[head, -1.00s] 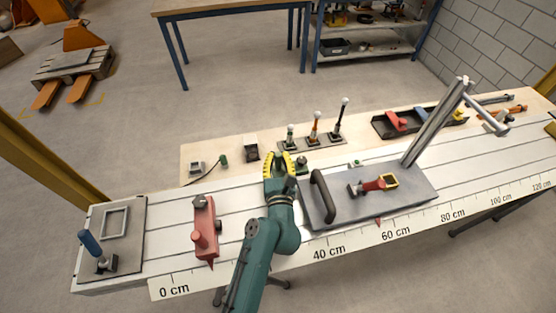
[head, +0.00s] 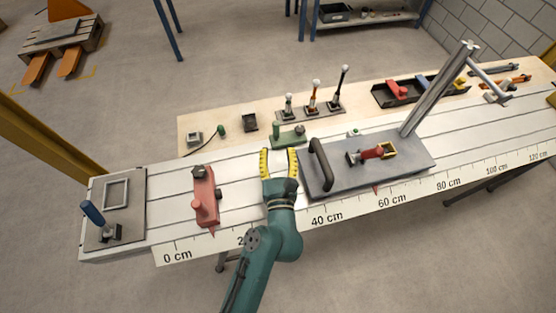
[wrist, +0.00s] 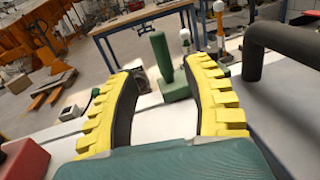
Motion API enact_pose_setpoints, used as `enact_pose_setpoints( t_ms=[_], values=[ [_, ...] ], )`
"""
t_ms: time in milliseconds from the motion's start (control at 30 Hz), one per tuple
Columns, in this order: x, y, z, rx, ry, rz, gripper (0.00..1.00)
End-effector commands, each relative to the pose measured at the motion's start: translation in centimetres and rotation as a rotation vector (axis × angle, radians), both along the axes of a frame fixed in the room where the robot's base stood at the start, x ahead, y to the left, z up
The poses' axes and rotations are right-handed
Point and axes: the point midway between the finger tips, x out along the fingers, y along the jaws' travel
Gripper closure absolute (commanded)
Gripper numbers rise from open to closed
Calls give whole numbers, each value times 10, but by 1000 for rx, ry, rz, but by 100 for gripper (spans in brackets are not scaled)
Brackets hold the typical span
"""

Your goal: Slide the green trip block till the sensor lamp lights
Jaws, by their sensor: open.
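The green trip block (head: 289,137) sits on the pale slotted bed, left of the grey plate's far corner. It has an upright green post and a darker knob. In the wrist view its post and base (wrist: 174,88) show just beyond and between my fingertips. My gripper (head: 279,156) is open and empty, its yellow fingers pointing at the block from the near side, apart from it. A small pale box with a green spot (head: 353,132) stands behind the grey plate. I cannot tell whether it is the sensor lamp or whether it is lit.
The grey plate (head: 420,168) with a black arched handle (head: 319,166) stands close right of my gripper. A red slider block (head: 205,197) is to the left. Several levers (head: 315,98) stand behind the block. The bed between red block and gripper is clear.

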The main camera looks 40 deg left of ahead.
Motion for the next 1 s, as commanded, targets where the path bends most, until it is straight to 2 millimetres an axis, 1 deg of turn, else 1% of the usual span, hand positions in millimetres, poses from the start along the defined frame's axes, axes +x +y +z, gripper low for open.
enact_pose_setpoints(
  t_ms=[33, 100, 200, 500, 567, 600, 667, 700, 767, 800, 900, 933, 1000],
  values=[
    [-7, -9, 0, 1, 1, -2, 50],
    [-14, -17, 0, 0, 0, -3, 50],
    [-21, -23, 0, 0, 0, 0, 50],
    [-23, -24, 1, 1, -2, 1, 51],
    [-21, -23, 4, 7, -10, -2, 63],
    [-18, -19, 11, 24, -26, -9, 70],
    [-10, -10, 30, 70, -71, -34, 82],
    [-3, -2, 46, 116, -110, -63, 89],
    [10, 11, 75, 201, -168, -130, 100],
    [18, 19, 93, 257, -199, -189, 100],
    [35, 33, 123, 374, -216, -371, 100],
    [39, 36, 128, 397, -206, -430, 100],
    [44, 45, 131, 427, -156, -568, 100]
  ],
)
